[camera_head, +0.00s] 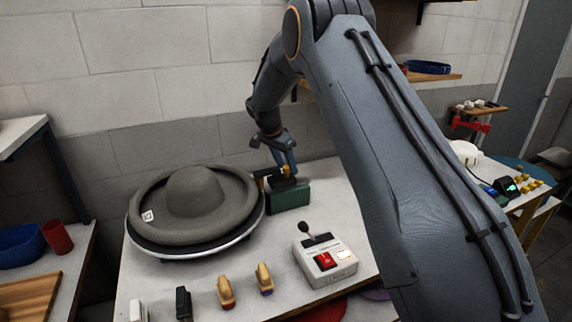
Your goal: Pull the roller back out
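A grey wide-brimmed hat (197,192) sits on a round turntable with a pale rim (190,254) at the left of the table. Just right of the brim stands a dark green block (289,196) with a black and brass-coloured mechanism (267,177) on its top, reaching toward the brim. This seems to be the roller unit; the roller itself is too small to make out. My gripper (286,168) points down at the top of this unit, touching it or very close. The fingertips are too small and partly hidden to tell whether they are shut on it.
A white control box (325,262) with a black lever and red switch stands at the front right of the table (190,280). Several small handled tools (226,293) line the front edge. A blue bowl (20,245) and red cup (57,237) are at far left. My arm hides the right side.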

